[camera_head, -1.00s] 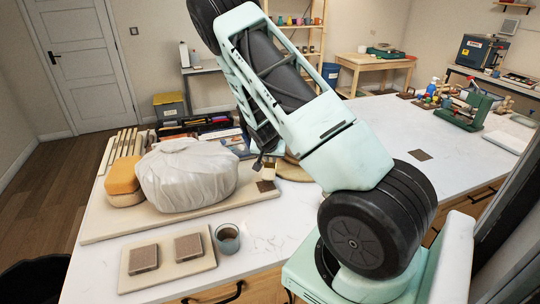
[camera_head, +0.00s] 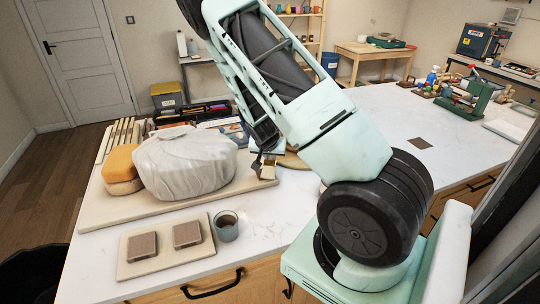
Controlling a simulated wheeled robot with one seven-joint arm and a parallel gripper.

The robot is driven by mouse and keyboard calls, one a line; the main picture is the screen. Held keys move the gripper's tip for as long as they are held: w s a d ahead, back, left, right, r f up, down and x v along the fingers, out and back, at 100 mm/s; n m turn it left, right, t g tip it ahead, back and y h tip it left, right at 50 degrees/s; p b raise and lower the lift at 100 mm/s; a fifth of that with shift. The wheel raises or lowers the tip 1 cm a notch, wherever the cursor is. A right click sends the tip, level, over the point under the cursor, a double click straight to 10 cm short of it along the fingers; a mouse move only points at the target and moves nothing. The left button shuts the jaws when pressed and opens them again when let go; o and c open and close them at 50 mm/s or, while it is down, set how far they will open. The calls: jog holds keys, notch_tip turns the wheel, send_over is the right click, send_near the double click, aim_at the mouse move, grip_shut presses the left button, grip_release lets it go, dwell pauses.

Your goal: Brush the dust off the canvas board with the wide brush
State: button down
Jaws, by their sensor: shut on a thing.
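The canvas board (camera_head: 110,212) is a large beige board on the white counter, and a cloth-wrapped lump (camera_head: 185,168) stands on it. My gripper (camera_head: 257,160), partly hidden by my arm, is at the board's right end, pointing down. It is shut on the wide brush (camera_head: 268,172), whose pale tan head shows just below the jaws, close over the board's right end. I cannot tell whether the bristles touch the board. The brush handle is hidden. I see no clear dust patch on the visible part of the board.
In front stand a small board (camera_head: 130,268) with two brown blocks and a glass cup (camera_head: 226,228). A round wooden disc (camera_head: 292,161) lies behind the gripper.

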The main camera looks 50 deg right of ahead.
jog(key=shift+f, duration=0.2)
jog(key=shift+f+b, duration=0.4)
jog(key=shift+b, duration=0.05)
jog(key=shift+r, duration=0.1)
jog(key=shift+d, duration=0.1)
jog(key=shift+w+d+r, duration=0.15)
jog(key=shift+w+d, duration=0.25)
jog(key=shift+d, duration=0.3)
jog(key=shift+w+d+f+b, duration=0.15)
jog(key=shift+w+d+b, duration=0.2)
jog(key=shift+d, duration=0.4)
jog(key=shift+w+d+f+b, duration=0.15)
jog(key=shift+w+d+b, duration=0.1)
jog(key=shift+w+d, duration=0.35)
jog(key=shift+w+d+r, duration=0.1)
jog(key=shift+w+d, duration=0.1)
jog(key=shift+d, duration=0.3)
jog(key=shift+w+d+r, duration=0.1)
jog(key=shift+w+d, duration=0.05)
jog(key=shift+d, duration=0.35)
jog(key=shift+w+d+f+b, duration=0.2)
jog(key=shift+d+b, duration=0.2)
jog(key=shift+b, duration=0.05)
